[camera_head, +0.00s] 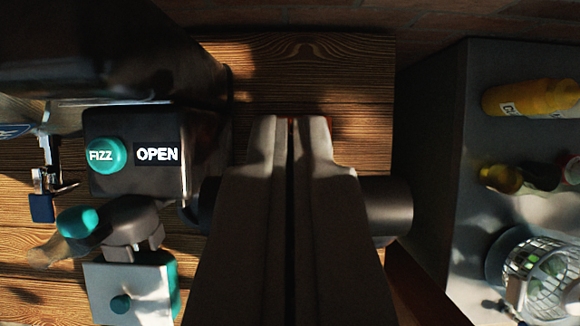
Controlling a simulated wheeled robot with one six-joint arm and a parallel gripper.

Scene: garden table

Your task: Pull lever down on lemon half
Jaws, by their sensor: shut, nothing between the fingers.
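My gripper (291,125) points up the middle of the view, its two long grey fingers shut together with nothing between them. A dark round bar (388,206) shows on both sides of the fingers, its middle hidden behind them; I cannot tell whether it is the lever. A small reddish patch shows right at the fingertips, mostly covered. I see no lemon half; the fingers hide much of the centre.
Left stands a black box (203,150) with a teal FIZZ button (105,155) and an OPEN display (157,154). A white box (125,290) is below. Right, a grey surface (480,60) holds a yellow bottle (535,98) and a ribbed glass (545,270). Bare wooden planks (320,50) lie ahead.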

